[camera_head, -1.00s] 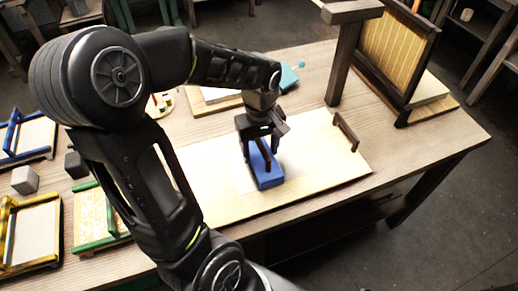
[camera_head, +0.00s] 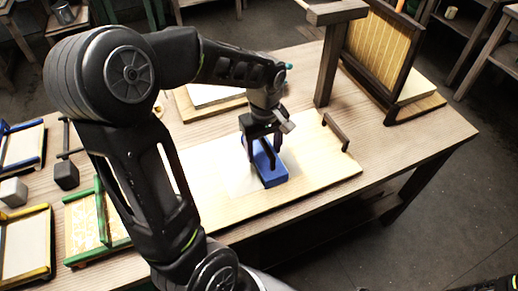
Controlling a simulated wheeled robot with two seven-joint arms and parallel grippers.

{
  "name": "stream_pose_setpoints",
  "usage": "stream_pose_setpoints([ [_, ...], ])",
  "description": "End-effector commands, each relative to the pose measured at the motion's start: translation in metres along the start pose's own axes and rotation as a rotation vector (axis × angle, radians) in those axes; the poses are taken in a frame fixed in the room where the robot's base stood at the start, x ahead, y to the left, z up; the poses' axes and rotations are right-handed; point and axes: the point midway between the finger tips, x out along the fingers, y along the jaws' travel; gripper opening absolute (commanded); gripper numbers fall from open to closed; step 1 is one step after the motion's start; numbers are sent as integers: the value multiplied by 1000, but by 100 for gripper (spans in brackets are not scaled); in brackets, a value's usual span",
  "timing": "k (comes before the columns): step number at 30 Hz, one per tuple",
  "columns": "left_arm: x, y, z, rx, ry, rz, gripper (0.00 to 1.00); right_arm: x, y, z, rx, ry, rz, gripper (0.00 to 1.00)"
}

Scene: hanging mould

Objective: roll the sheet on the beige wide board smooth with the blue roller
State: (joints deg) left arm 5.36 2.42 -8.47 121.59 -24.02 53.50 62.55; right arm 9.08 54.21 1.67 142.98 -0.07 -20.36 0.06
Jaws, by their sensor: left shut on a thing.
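The beige wide board (camera_head: 315,170) lies flat on the wooden table, with a dark bar handle (camera_head: 335,131) at its right end. A pale sheet (camera_head: 238,178) lies on the board and is partly hidden by my arm and the roller. The blue roller (camera_head: 270,168) rests on or just above the sheet; I cannot tell if it touches. My left gripper (camera_head: 262,143) is above the roller, pointing down, and shut on it. My left arm hides the left part of the board. My right gripper is not in view.
A dark upright frame with a slatted yellow panel (camera_head: 372,45) and a wooden post (camera_head: 327,75) stand at the back right. Green (camera_head: 92,225), yellow (camera_head: 27,243) and blue (camera_head: 22,148) framed boards lie at the left, near a grey block (camera_head: 13,192) and a dark block (camera_head: 66,175).

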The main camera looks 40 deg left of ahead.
Motion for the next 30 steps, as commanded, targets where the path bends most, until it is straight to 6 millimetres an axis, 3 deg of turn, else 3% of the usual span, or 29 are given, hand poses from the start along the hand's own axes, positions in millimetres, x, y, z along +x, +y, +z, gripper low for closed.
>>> stream_pose_setpoints([
  [30,3,26,1,1,-2,-3,24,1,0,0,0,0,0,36],
])
